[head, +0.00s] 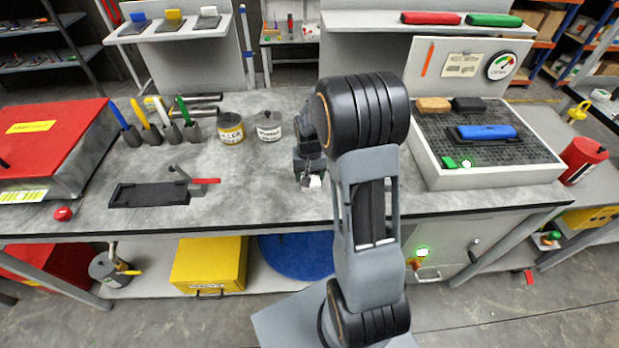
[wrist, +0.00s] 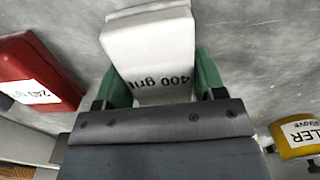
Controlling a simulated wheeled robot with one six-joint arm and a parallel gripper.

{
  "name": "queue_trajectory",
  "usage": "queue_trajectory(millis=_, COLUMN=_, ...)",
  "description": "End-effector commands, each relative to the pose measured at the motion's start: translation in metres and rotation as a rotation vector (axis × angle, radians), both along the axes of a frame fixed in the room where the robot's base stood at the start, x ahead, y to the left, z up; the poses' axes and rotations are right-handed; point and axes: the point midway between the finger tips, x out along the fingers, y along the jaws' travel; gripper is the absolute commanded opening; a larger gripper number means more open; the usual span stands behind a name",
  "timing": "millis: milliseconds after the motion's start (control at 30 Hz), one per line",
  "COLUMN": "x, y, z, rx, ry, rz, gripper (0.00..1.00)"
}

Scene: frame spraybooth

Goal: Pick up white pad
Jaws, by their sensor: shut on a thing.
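The white pad (wrist: 150,50), marked "400 grit", sits between the two green fingers of my gripper (wrist: 152,80) in the wrist view. The fingers press on its two sides and my gripper is shut on it. In the head view a small part of the white pad (head: 316,183) shows below my gripper (head: 308,178), over the front middle of the grey bench. My arm hides the right side of this spot. I cannot tell whether the pad touches the bench top.
A red block (wrist: 38,72) marked 240 lies beside the pad in the wrist view. A yellow filler can (head: 231,128) and a primer can (head: 268,127) stand left of my gripper. A perforated tray (head: 425,160) is at right. A black holder (head: 150,193) with a red-handled clamp lies front left.

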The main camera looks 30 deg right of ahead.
Motion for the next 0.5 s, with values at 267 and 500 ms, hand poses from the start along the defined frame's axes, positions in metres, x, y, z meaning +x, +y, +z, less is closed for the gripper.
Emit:
queue_trajectory(millis=267, x=0.0001, y=0.0001, z=0.0002, rx=0.0, ry=0.0, rz=0.0, gripper=0.4)
queue_trajectory(millis=500, x=0.0004, y=-0.0001, z=0.0046, rx=0.0, ry=-0.001, rz=0.0, gripper=0.4)
